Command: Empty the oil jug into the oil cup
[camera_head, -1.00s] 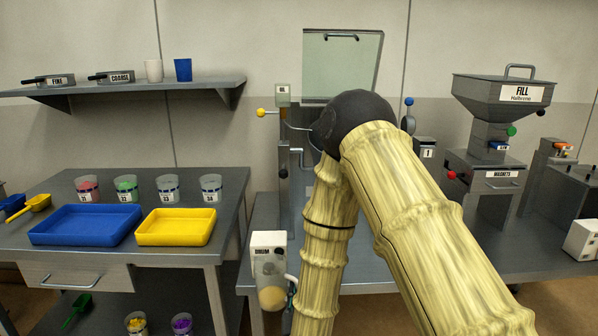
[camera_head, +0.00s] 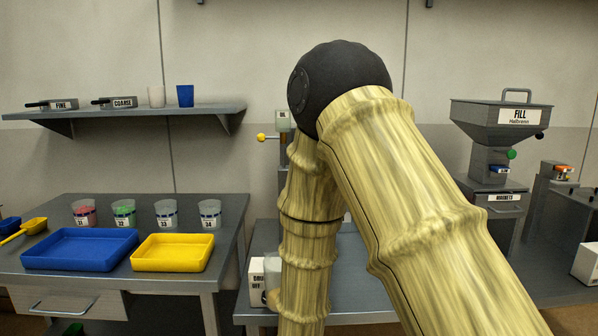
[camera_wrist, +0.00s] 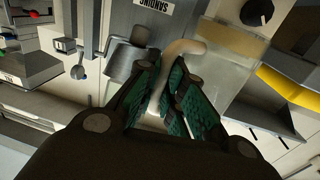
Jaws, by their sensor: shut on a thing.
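My gripper (camera_wrist: 170,76) is shut on the pale curved handle (camera_wrist: 182,48) of the oil jug in the wrist view. The clear jug (camera_wrist: 224,38) lies just beyond the fingers, with an amber band of oil in it. In the head view the jug (camera_head: 272,272) shows partly beside my forearm, low in front of the white drum box; tan oil is at its bottom. A small pale-green container (camera_head: 283,121) with a label, which looks like the oil cup, sits on a post at the back of the middle bench. My arm hides the gripper in the head view.
A white drum switch box (camera_head: 256,282) is close behind the jug. A yellow knob (camera_head: 262,137) sticks out left of the post. Blue (camera_head: 80,262) and yellow (camera_head: 172,265) trays are on the left bench. My arm covers most of the middle bench.

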